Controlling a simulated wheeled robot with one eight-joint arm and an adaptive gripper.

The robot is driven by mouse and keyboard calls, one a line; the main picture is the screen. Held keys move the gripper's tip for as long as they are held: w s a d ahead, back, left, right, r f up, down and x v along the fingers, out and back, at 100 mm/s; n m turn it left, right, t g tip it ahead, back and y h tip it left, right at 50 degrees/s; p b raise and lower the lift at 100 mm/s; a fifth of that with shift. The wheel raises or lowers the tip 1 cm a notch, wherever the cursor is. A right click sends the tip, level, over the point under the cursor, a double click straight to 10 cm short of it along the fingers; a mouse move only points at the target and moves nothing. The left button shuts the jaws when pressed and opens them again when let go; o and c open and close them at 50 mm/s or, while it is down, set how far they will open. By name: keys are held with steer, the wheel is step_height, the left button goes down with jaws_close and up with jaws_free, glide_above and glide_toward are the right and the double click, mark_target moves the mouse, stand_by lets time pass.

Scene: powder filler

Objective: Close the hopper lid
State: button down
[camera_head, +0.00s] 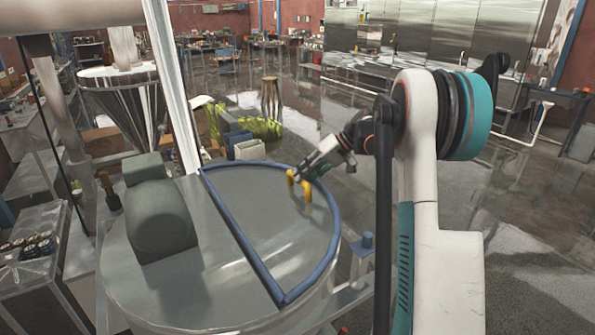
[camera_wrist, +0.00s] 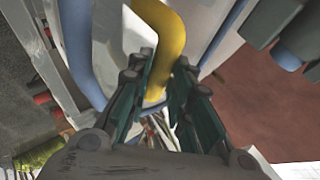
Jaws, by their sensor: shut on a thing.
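The hopper (camera_head: 150,290) is a large round grey metal drum in the head view. Its lid (camera_head: 250,215) is a half-disc with a blue rim, lying about level with the hopper's top; I cannot tell whether a small gap is left under it. A yellow handle (camera_head: 306,190) stands on the lid near its far right edge. My gripper (camera_head: 297,176) reaches it from the right and is shut on the handle. In the wrist view the yellow handle (camera_wrist: 165,40) runs between the dark fingers of my gripper (camera_wrist: 160,78), which hide part of it.
A grey-green housing (camera_head: 160,215) stands on the hopper's left half. A pale upright post (camera_head: 172,85) rises behind it. A dark side table (camera_head: 35,260) with small parts is at the left. A stool (camera_head: 270,97) and benches stand farther back. Open floor lies to the right.

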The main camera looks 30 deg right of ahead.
mark_target(298, 191)
steer(key=shift+d+f+b, duration=0.2)
steer(key=shift+f, duration=0.4)
steer(key=shift+d+f+b, duration=0.15)
steer(key=shift+f, duration=0.4)
steer(key=shift+s+f+b, duration=0.25)
steer(key=shift+f+b, duration=0.05)
steer(key=shift+f, duration=0.3)
steer(key=c, duration=1.7)
jaws_free()
steer(key=shift+d+f, duration=0.1)
steer(key=shift+d, duration=0.05)
steer(key=shift+w+d, duration=0.15)
steer(key=shift+d, duration=0.05)
steer(key=shift+a, duration=0.1)
steer(key=shift+r, duration=0.2)
